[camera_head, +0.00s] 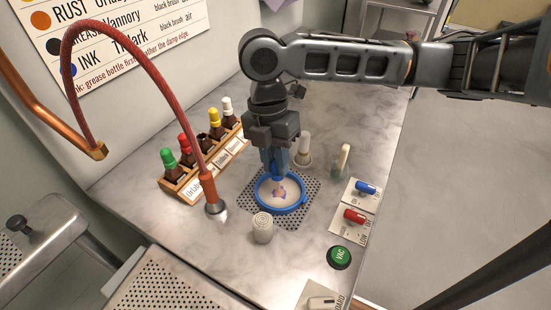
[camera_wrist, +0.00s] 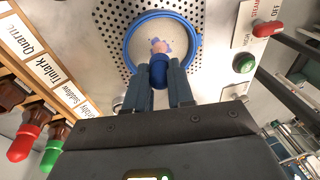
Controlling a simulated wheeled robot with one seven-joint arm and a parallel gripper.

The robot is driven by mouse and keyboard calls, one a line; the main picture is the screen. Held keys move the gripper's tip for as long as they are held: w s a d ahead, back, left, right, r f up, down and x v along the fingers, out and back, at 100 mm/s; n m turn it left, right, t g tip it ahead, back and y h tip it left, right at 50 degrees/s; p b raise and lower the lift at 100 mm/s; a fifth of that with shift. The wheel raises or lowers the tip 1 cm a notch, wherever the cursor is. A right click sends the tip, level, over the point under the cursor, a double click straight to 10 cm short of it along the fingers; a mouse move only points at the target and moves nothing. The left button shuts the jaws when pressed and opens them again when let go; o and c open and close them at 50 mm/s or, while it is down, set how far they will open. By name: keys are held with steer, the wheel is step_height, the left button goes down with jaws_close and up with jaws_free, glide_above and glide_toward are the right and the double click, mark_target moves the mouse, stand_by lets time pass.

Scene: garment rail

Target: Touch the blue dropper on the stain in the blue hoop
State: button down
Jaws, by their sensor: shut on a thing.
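My gripper (camera_head: 276,166) points down over the hoop's far side, shut on the blue dropper (camera_head: 278,179).
A rack (camera_head: 180,191) with several capped dropper bottles stands left, behind a red hose (camera_head: 150,62). A white ribbed cylinder (camera_head: 263,228) stands before the hoop.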

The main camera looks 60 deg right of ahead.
stand_by(0.4)
steer(key=shift+r+p, duration=2.85)
steer(key=shift+r, duration=0.7)
steer(key=shift+f, duration=0.1)
